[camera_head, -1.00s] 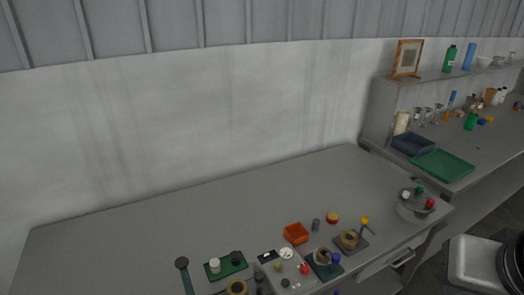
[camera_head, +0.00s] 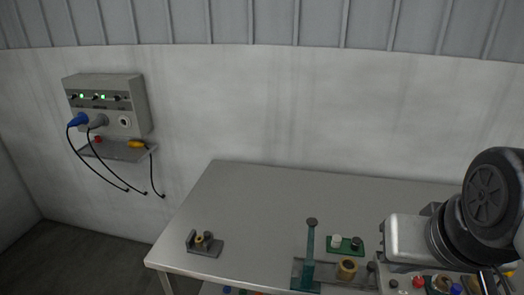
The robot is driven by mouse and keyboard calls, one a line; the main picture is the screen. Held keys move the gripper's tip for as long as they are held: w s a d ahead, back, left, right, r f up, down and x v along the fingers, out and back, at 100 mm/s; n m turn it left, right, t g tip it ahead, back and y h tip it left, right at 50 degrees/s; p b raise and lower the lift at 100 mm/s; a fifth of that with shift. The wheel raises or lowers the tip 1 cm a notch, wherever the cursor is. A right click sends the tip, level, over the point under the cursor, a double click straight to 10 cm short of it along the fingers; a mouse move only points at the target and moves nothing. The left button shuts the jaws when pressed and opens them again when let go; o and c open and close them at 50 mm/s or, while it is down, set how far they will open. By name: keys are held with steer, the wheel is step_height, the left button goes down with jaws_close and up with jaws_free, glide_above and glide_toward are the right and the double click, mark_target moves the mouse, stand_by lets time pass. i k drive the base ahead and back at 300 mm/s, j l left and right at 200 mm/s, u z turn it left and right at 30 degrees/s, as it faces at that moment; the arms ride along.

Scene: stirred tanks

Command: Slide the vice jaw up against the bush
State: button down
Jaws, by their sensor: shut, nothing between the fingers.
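A small grey vice (camera_head: 206,249) sits near the left end of the grey table. A brass-coloured bush (camera_head: 199,240) stands on it, with an upright grey block at its left. A dark rounded piece (camera_head: 208,238), which looks like the vice jaw, is close at the bush's right. The view is too small to tell whether they touch. My arm shows at the right edge, far from the vice. My gripper's fingers are not in view.
A teal lever (camera_head: 310,255) stands on a grey plate beside a brass ring (camera_head: 347,268). A green tray (camera_head: 345,252) holds white and dark knobs. Table between vice and lever is clear. A wall panel (camera_head: 108,105) with hanging cables is at the left.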

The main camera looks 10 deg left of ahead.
mark_target(208, 235)
steer(key=u, duration=1.35)
steer(key=i+j+z, duration=0.4)
steer(key=j, duration=0.25)
steer(key=i+j+z, duration=0.2)
steer(key=j, duration=0.15)
steer(key=k+l, duration=0.05)
steer(key=k, duration=0.05)
